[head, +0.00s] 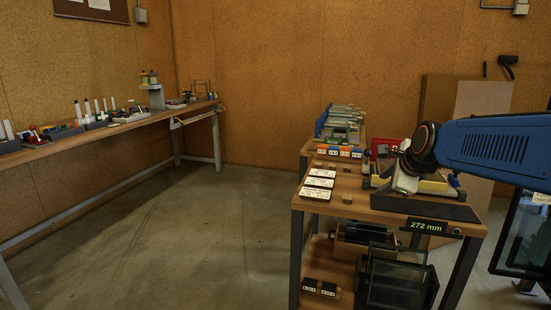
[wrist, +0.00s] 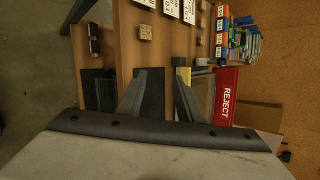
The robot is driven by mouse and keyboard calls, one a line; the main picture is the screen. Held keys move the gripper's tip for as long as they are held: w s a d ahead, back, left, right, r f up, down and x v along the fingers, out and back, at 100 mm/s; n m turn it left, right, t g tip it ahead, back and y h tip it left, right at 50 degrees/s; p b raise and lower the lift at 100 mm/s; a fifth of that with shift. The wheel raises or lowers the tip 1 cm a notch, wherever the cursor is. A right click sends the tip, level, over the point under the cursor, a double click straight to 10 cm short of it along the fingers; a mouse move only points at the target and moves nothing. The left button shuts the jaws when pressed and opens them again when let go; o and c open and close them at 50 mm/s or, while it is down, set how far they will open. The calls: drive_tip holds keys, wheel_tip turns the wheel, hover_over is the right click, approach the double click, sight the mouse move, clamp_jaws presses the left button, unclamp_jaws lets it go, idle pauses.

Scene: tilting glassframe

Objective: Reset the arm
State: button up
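My blue arm (head: 490,145) reaches in from the right edge of the head view, over the wooden workbench (head: 312,205). My gripper (head: 403,182) points down above the bench, beside a shallow tray-like fixture (head: 435,187), and the arm partly covers that area. In the wrist view my gripper (wrist: 160,74) shows two dark fingers with a clear gap between them. The gap holds nothing; a black mat (wrist: 150,92) shows behind it. Whether the fingertips touch anything below cannot be told.
A red bin marked REJECT (wrist: 228,97) stands close to the right finger. White cards (head: 318,183) and small wooden blocks lie on the bench. A dark-framed glass pane (head: 525,235) stands at far right. A long side table (head: 100,135) lines the left wall. The floor between is clear.

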drive_tip(key=s+f+n+g, duration=0.1)
drive_tip(key=s+f+n, duration=0.4)
drive_tip(key=s, duration=0.5)
drive_tip(key=s+a+f+n+g, duration=0.1)
drive_tip(key=s+f+n+g, duration=0.1)
drive_tip(key=s+f+n, duration=0.3)
drive_tip(key=s+a+f+n+g, duration=0.1)
drive_tip(key=s+f+n, duration=0.4)
drive_tip(key=s+n, duration=0.7)
drive_tip(key=s, duration=0.4)
drive_tip(key=shift+s+g+h, duration=0.2)
drive_tip(key=shift+g+h, duration=0.1)
drive_tip(key=shift+g, duration=0.1)
